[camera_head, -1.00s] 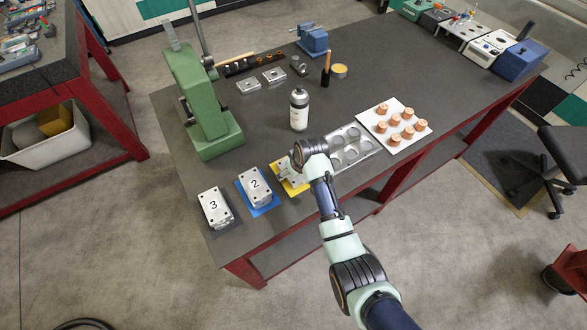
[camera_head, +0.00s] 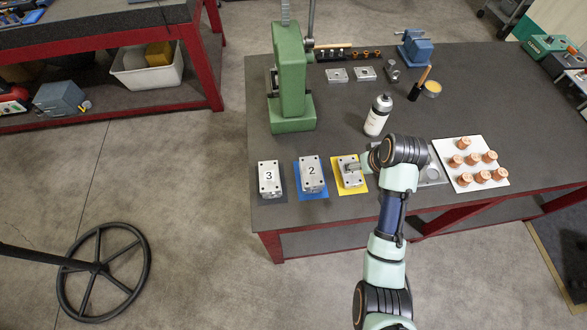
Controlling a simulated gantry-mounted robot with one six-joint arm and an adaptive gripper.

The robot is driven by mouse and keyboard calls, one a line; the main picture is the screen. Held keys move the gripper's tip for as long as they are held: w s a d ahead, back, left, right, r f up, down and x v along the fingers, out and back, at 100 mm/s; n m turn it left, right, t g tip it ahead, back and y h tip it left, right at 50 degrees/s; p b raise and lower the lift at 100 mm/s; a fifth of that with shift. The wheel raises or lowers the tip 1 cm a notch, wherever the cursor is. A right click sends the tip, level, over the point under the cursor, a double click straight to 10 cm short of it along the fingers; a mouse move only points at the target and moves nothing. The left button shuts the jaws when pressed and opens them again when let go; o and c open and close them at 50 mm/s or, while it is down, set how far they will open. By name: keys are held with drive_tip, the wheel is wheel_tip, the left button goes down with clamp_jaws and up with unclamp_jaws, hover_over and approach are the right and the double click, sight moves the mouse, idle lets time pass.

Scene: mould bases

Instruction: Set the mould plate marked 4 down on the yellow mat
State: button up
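The yellow mat (camera_head: 349,191) lies near the front edge of the dark workbench, in line with the blue and black mats. A grey metal mould plate (camera_head: 351,180) is on or just above it; I cannot tell whether it touches. Its number is not readable, as my gripper covers part of its top. My gripper (camera_head: 354,167) reaches in from the right, its fingers at the top of this plate. The fingers are too small to tell whether they grip it.
Plate 2 (camera_head: 311,172) sits on the blue mat (camera_head: 314,195), and plate 3 (camera_head: 269,177) on the black mat. A green press (camera_head: 292,75) and a bottle (camera_head: 377,115) stand behind. A white board (camera_head: 464,185) with copper-coloured pieces lies right. Bench is clear between press and mats.

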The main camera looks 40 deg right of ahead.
drive_tip(key=w+a+r+n+t, duration=0.2)
drive_tip(key=w+a+r, duration=0.15)
drive_tip(key=a, duration=0.65)
drive_tip(key=w+a+r+n+t, duration=0.1)
drive_tip(key=w+a+r+t, duration=0.15)
drive_tip(key=w+a, duration=0.45)
drive_tip(key=w+a+r+n+t, duration=0.2)
drive_tip(key=a+r, duration=0.2)
drive_tip(key=a, duration=0.8)
drive_tip(key=s+a+r+n+t+y, duration=0.1)
drive_tip(key=s+a+r+t+y, duration=0.1)
drive_tip(key=a+r, duration=0.5)
drive_tip(key=s+a, duration=0.1)
drive_tip(key=a, duration=0.4)
drive_tip(key=shift+s+a+n+t, duration=0.3)
drive_tip(key=shift+a+n+t, duration=0.05)
drive_tip(key=shift+n, duration=0.05)
wheel_tip(320, 180, up, 19)
drive_tip(key=p, duration=1.9)
